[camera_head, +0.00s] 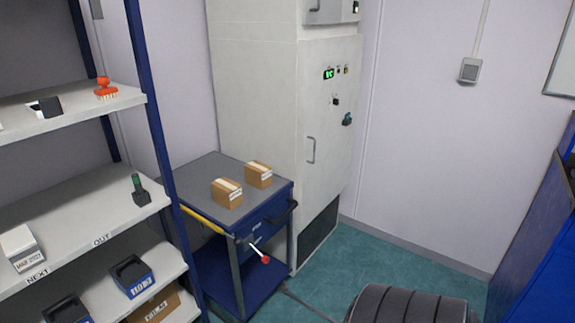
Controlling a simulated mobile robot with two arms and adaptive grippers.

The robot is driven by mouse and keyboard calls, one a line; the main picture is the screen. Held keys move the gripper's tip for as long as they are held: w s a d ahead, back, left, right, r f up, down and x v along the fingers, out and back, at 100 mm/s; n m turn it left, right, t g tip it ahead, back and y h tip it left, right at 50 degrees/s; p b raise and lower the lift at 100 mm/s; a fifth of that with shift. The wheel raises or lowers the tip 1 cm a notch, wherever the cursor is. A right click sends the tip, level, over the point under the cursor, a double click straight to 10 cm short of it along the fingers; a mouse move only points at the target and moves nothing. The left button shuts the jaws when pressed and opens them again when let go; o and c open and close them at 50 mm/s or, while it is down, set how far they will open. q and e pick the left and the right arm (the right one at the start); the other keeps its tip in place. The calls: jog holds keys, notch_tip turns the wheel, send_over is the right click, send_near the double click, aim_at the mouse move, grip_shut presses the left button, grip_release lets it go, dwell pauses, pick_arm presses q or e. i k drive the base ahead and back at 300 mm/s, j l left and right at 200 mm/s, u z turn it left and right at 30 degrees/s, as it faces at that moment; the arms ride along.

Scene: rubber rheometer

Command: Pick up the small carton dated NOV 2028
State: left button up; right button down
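Two small brown cartons stand on the grey top of a blue cart (197,170). The nearer carton (227,193) is towards the cart's front edge, and the other carton (258,175) is behind it to the right. Both have white labels whose print is too small to read, so I cannot tell which is dated NOV 2028. Neither of my grippers is in view.
The blue-framed shelf rack (156,125) stands left of the cart, holding a red stamp (105,88), a dark green-topped device (139,190) and blue bins (132,275). A tall white cabinet (255,90) stands behind the cart. Green floor (370,255) is open to the right.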

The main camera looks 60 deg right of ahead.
aim_at(258, 175)
jog(key=z, duration=1.65)
